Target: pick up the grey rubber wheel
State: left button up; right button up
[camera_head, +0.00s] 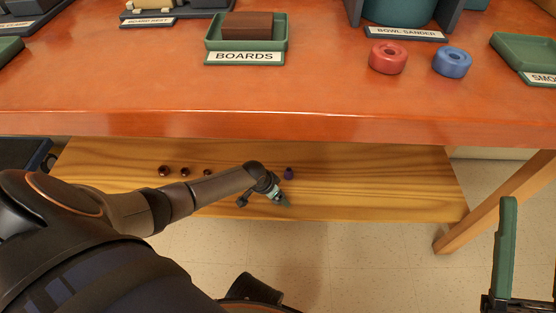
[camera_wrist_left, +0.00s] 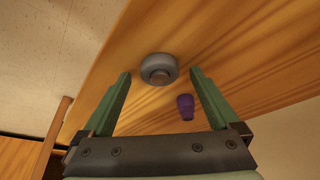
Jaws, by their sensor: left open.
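The wheel appears just beyond the tips; I cannot tell the exact gap. In the head view my left gripper (camera_head: 265,200) is over the lower shelf, and I cannot make out the wheel there. One green finger of my right gripper (camera_head: 506,245) shows at the lower right edge.
A small purple object (camera_wrist_left: 186,107) stands near the right finger; it also shows in the head view (camera_head: 288,174). Small dark red items (camera_head: 163,171) lie left on the shelf.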

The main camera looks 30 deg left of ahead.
pick_arm(q)
jog(key=c, duration=1.5)
jog(key=shift+o, duration=0.2)
